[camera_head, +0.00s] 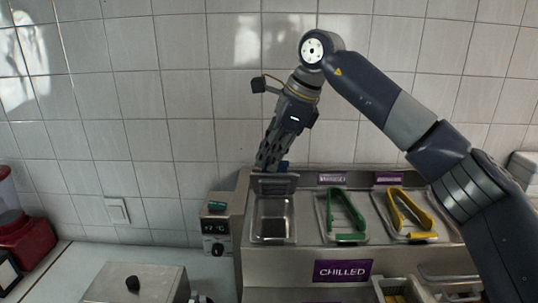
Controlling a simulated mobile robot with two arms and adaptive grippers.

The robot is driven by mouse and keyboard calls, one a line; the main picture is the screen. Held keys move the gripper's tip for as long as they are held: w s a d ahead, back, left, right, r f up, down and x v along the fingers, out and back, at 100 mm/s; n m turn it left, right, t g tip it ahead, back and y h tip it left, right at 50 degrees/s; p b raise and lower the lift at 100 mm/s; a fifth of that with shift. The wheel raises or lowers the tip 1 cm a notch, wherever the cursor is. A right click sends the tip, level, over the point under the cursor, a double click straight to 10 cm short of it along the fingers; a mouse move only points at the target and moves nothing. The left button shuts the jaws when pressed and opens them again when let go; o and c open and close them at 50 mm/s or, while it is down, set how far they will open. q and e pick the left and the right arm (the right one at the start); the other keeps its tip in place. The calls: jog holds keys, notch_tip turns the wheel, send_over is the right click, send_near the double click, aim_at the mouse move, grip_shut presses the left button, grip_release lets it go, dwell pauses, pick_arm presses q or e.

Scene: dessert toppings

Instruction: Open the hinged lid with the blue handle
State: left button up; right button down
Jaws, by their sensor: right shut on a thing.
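The hinged lid (275,184) stands raised at the back of the leftmost well (273,220) of the steel counter unit. The well below it shows open, with a dark patch at its bottom. A small bit of the blue handle (284,165) shows at the lid's top edge, mostly hidden by the gripper. My right gripper (267,163) reaches down from above, behind the lid's top edge, and is shut on the handle. Its fingertips are partly hidden. My left gripper is not in view.
Green tongs (345,218) and yellow tongs (411,216) lie on steel lids to the right. A small control box (215,228) stands left of the unit. A steel box with a black knob (133,284) is at front left. The tiled wall is close behind.

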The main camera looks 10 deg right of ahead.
jog(key=shift+s+a+r, duration=0.2)
jog(key=shift+s+r, duration=0.5)
jog(key=shift+r, duration=0.05)
jog(key=shift+w+f, duration=0.1)
jog(key=shift+f, duration=0.05)
jog(key=c, duration=1.4)
grip_release()
jog(key=shift+c, duration=0.2)
jog(key=shift+f, duration=0.1)
jog(key=v, duration=1.2)
jog(key=shift+d, duration=0.1)
